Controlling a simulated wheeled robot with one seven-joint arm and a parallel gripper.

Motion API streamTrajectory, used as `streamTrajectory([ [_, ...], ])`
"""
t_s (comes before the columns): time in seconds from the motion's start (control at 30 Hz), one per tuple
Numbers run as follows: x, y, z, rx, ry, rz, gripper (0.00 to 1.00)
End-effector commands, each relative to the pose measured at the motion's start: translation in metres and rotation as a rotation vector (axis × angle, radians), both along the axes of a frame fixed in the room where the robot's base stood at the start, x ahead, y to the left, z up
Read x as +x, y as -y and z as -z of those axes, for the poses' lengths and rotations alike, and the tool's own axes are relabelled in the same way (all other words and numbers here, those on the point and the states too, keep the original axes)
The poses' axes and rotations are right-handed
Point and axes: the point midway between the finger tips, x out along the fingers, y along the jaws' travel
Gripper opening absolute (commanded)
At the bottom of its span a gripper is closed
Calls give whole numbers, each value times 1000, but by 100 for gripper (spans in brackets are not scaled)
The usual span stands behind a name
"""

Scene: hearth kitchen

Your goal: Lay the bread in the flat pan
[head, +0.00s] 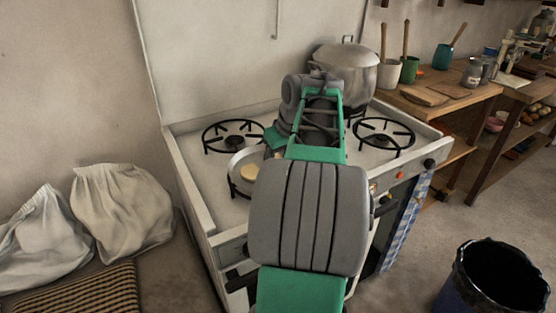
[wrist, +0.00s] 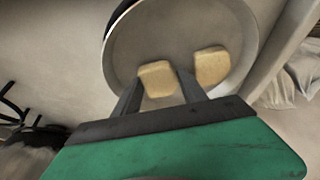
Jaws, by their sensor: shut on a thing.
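The flat pan (wrist: 118,62) is a round, pale metal pan on the front left burner of the stove. It also shows in the head view (head: 234,168), partly hidden by my arm. My gripper (wrist: 160,88) is over the pan, shut on a tan slice of bread (wrist: 156,74). I cannot tell whether this slice touches the pan floor. A second bread slice (wrist: 212,66) lies in the pan to the right of the fingers, apart from them. One piece of bread (head: 250,172) shows in the head view. My fingers are hidden there behind my arm.
A large lidded pot (head: 347,70) stands at the back right of the stove. The back left burner (head: 233,133) and right burner (head: 384,135) are bare. A wooden counter (head: 440,98) with utensil pots is at the right. White sacks (head: 120,210) lie left; a black bin (head: 498,275) stands right.

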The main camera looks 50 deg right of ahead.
Motion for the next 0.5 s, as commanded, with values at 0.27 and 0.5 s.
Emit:
streamTrajectory([
  [0.27, 0, 0, 3, 0, -1, 0, 64],
  [0.5, 0, 0, 3, 0, -1, 0, 71],
])
